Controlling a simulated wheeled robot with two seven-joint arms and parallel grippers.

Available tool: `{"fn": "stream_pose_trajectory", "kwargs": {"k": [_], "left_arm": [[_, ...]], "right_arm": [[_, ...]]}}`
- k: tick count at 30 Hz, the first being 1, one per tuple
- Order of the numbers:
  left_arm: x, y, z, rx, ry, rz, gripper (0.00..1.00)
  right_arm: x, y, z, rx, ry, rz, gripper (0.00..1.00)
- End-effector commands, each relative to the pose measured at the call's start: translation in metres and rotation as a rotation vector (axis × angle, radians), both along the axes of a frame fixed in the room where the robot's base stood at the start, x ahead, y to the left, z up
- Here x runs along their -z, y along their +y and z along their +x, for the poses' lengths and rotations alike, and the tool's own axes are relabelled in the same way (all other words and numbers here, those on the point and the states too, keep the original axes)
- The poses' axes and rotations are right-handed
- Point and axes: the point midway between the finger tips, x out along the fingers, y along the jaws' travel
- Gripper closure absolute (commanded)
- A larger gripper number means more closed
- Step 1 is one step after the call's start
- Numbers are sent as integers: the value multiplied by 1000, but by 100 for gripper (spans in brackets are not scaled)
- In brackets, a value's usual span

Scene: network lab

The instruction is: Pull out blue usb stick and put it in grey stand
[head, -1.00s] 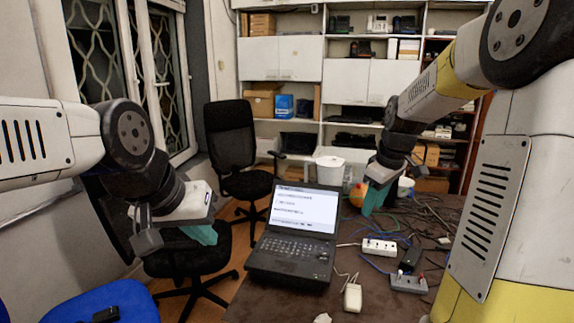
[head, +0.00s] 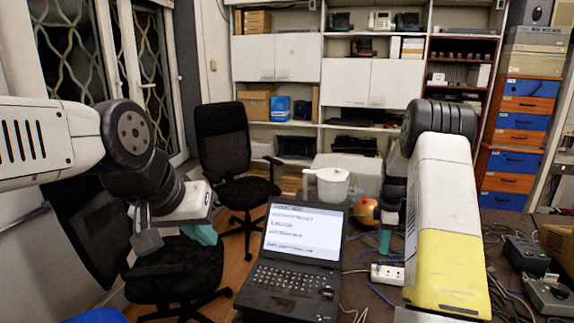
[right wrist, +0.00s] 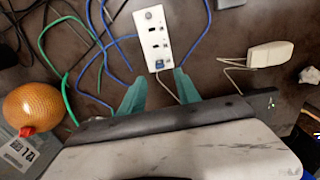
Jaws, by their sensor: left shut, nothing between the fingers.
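A white port box (right wrist: 152,38) lies on the dark table in the right wrist view. A small blue piece (right wrist: 160,63), perhaps the blue usb stick, is at its near end. The box shows in the head view (head: 387,273), partly behind my right arm. My right gripper (right wrist: 160,88) is open and empty, its teal fingers apart just short of the box's near end; in the head view it (head: 385,241) is partly hidden by the arm. My left gripper (head: 203,235) is shut and empty, left of the laptop. I cannot make out the grey stand.
An open laptop (head: 290,262) stands left of the port box. Loose cables, a white adapter (right wrist: 270,54) and an orange round object (right wrist: 33,108) lie around it. Dark devices (head: 526,254) stand on the table at the right.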

Motion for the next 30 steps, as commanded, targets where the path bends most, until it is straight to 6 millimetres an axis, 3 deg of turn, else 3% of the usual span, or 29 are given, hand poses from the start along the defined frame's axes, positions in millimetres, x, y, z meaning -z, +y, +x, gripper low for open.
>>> {"fn": "stream_pose_trajectory", "kwargs": {"k": [14, 30], "left_arm": [[0, 0, 0, 0, 0, 0, 100], [0, 0, 0, 0, 0, 0, 100]], "right_arm": [[6, 0, 0, -5, 2, 0, 61], [74, 0, 0, -4, 2, 1, 61]]}}
